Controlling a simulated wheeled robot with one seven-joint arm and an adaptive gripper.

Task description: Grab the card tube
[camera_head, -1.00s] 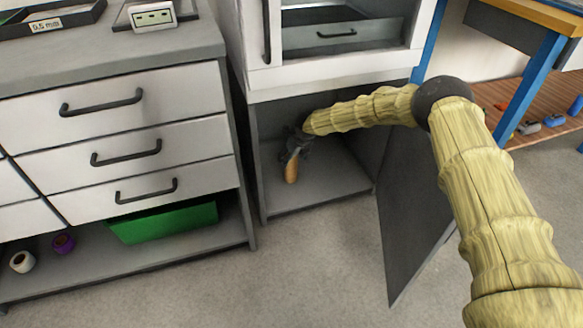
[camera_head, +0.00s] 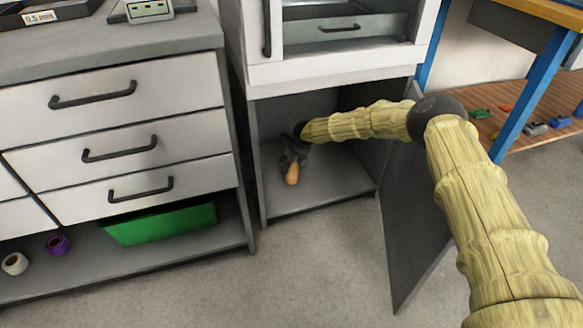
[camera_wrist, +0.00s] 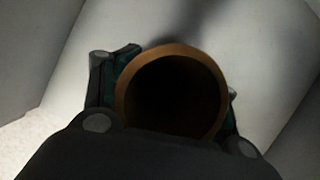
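The card tube (camera_head: 292,174) is a tan-brown cylinder inside the open lower compartment of the white and grey cabinet, and it looks tilted in the head view. My gripper (camera_head: 293,160) reaches in from the right and is at the tube's upper part. In the wrist view the tube's round, dark open end (camera_wrist: 172,92) faces the camera, between the two fingers of my gripper (camera_wrist: 172,95). The fingers lie against its sides, so the gripper looks shut on it. Whether the tube's lower end touches the compartment floor cannot be told.
The compartment floor (camera_head: 335,185) is otherwise bare. Its dark door (camera_head: 408,240) stands open under my arm. A drawer unit (camera_head: 110,150) stands close at left, with a green bin (camera_head: 160,224) and two tape rolls on its low shelf. A blue-legged bench is at right.

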